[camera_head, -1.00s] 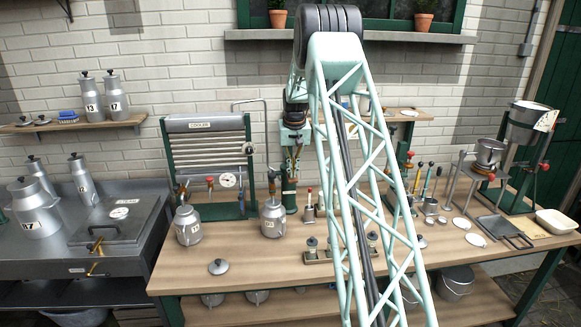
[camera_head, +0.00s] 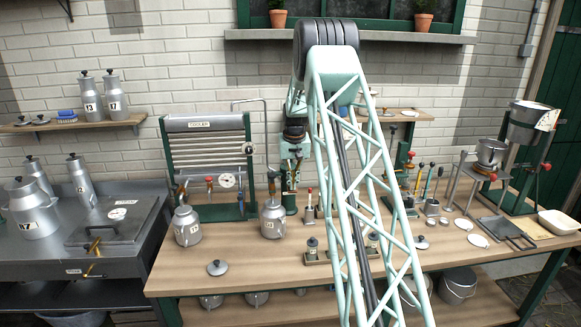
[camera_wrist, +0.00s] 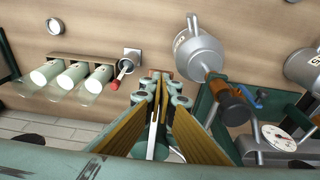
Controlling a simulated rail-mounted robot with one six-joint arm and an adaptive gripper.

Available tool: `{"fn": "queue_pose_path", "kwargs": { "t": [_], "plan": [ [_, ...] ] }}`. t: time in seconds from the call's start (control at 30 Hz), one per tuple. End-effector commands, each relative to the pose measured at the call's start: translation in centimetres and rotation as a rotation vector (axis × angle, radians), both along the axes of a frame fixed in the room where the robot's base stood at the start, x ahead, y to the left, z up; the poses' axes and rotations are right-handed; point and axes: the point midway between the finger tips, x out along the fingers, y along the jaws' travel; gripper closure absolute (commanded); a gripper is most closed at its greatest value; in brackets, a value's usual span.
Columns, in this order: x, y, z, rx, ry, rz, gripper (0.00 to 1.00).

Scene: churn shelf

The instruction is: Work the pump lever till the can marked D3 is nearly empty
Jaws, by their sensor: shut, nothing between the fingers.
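In the wrist view, my gripper (camera_wrist: 157,80) is shut and empty. A red-tipped rod (camera_wrist: 122,72) stands close beside it. I cannot clearly pick out the pump lever; my arm hides part of the bench.
The cooler (camera_head: 207,150) stands behind the cans, with taps and a gauge. A rack of glass jars (camera_wrist: 72,75) is beside the red-tipped rod. A loose lid (camera_head: 217,267) lies on the bench (camera_head: 190,285). The bench front left is mostly clear.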

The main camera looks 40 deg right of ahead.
Motion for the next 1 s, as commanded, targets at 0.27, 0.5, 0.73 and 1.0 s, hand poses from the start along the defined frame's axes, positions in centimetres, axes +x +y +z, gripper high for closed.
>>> {"fn": "queue_pose_path", "kwargs": {
  "t": [0.27,0.5,0.73,1.0],
  "plan": [
    [0.0,0.0,0.7,0.000,0.000,0.000,1.00],
    [0.0,0.0,3.0,0.000,0.000,0.000,1.00],
    [0.1,0.0,5.3,-0.001,-0.001,0.000,1.00],
    [0.0,0.0,7.9,0.000,0.000,0.000,1.00]
  ]
}}
